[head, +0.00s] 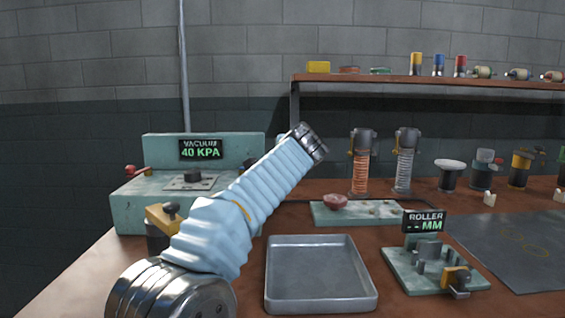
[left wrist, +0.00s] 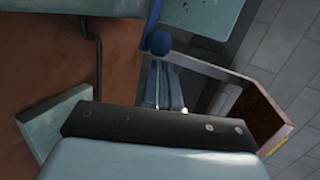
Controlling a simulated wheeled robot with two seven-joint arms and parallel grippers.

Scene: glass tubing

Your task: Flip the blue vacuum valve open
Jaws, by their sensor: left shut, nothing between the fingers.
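The blue valve handle (left wrist: 159,41) shows in the left wrist view as a round dark-blue knob on a stem, beside the pale teal vacuum unit (left wrist: 190,15). My left gripper (left wrist: 163,68) is shut and empty. Its fingertips lie close to the knob; I cannot tell whether they touch it. In the head view the vacuum unit (head: 145,205) stands at the left, and its display (head: 201,150) reads 40 KPA. My left forearm covers the unit's right side, hiding most of the valve and my left fingers. My right gripper is in neither view.
A red knob (head: 131,170) sits at the unit's left end. An empty metal tray (head: 318,296) lies on the brown bench in front. Right of it are the roller fixture (head: 436,264) and a dark mat (head: 520,240). A shelf (head: 430,82) runs along the back.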

